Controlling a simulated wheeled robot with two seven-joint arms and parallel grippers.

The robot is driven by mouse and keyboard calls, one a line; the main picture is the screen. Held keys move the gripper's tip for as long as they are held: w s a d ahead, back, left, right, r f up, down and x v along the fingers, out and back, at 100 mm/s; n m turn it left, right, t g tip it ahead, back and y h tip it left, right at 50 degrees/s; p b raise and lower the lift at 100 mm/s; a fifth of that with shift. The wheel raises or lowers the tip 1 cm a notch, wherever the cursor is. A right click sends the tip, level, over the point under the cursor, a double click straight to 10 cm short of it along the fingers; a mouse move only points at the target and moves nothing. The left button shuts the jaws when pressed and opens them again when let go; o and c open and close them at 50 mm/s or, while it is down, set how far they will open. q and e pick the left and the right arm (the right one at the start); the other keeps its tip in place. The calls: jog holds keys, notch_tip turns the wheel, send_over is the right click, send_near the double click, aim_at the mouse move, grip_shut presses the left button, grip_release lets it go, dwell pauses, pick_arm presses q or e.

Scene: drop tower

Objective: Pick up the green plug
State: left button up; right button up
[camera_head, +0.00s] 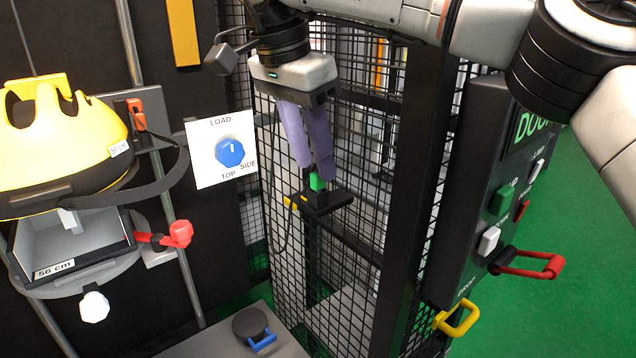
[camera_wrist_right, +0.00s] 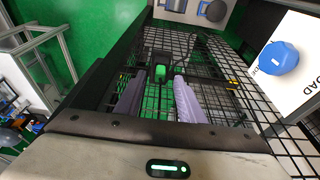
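The green plug (camera_head: 317,182) stands upright in a black holder (camera_head: 322,203) on the mesh fence, with a dark cable hanging to its left. My right gripper (camera_head: 314,168) has purple fingers pointing down, with their tips just above and beside the plug. In the right wrist view, the right gripper (camera_wrist_right: 159,80) is open, its two fingers clearly apart. The plug (camera_wrist_right: 160,71) shows small and dim there, beyond the fingertips and roughly between them. I cannot tell whether a finger touches it. My left gripper is not in view.
The black mesh fence (camera_head: 285,240) is close around the gripper. A white panel with a blue knob (camera_head: 230,152) is just left of it. A yellow helmet (camera_head: 60,140) is at the far left. A control box (camera_head: 470,210) with red and yellow handles stands right.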

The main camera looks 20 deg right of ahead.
jog(key=shift+x, duration=1.1)
jog(key=c, duration=0.9)
grip_shut()
jog(key=shift+r, duration=0.2)
